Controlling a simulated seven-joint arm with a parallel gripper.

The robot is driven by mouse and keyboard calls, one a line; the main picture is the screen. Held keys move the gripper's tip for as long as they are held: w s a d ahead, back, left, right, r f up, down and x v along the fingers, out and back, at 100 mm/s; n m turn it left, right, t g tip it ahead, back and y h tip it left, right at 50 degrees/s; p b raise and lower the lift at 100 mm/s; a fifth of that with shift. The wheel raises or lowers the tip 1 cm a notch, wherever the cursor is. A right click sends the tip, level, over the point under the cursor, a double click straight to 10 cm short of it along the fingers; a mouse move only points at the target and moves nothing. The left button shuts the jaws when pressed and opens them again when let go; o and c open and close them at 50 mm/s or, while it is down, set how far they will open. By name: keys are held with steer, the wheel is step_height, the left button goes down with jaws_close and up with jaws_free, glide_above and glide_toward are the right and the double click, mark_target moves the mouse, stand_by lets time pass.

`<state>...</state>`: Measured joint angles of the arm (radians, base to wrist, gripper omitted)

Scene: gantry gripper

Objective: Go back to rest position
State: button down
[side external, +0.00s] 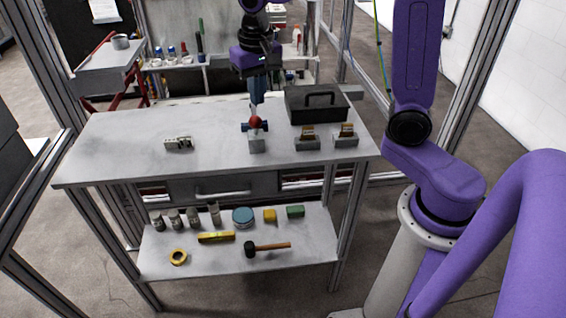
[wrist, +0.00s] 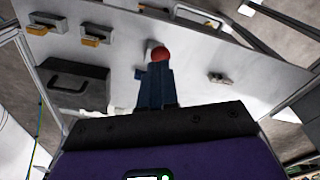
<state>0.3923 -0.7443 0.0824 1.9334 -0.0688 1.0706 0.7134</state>
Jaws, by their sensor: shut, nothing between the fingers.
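My gripper (side external: 257,101) is shut, with its dark blue fingers pointing down over the middle of the grey workbench (side external: 110,150). In the wrist view the fingers (wrist: 156,68) are together and empty. A red ball-shaped part (side external: 254,122) sits just under the fingertips, on a small grey block (side external: 257,145) on the bench. In the wrist view the red ball (wrist: 160,53) shows just past the fingertips, which partly cover what is below it. I cannot tell whether the fingertips touch it.
A black toolbox (side external: 300,108) with a handle stands right of my gripper. A small grey part (side external: 178,144) lies at left. Tools fill the lower shelf (side external: 300,265). Frame posts surround the bench.

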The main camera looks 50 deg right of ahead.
steer(key=s+f+n, duration=0.2)
steer(key=s+n, duration=0.6)
steer(key=s, duration=0.5)
steer(key=s+f+n, duration=0.2)
steer(key=s+n, duration=0.6)
steer(key=s, duration=0.5)
steer(key=shift+a+f+g+y, duration=0.3)
steer(key=shift+a+f+y, duration=0.05)
steer(key=shift+f+y, duration=0.05)
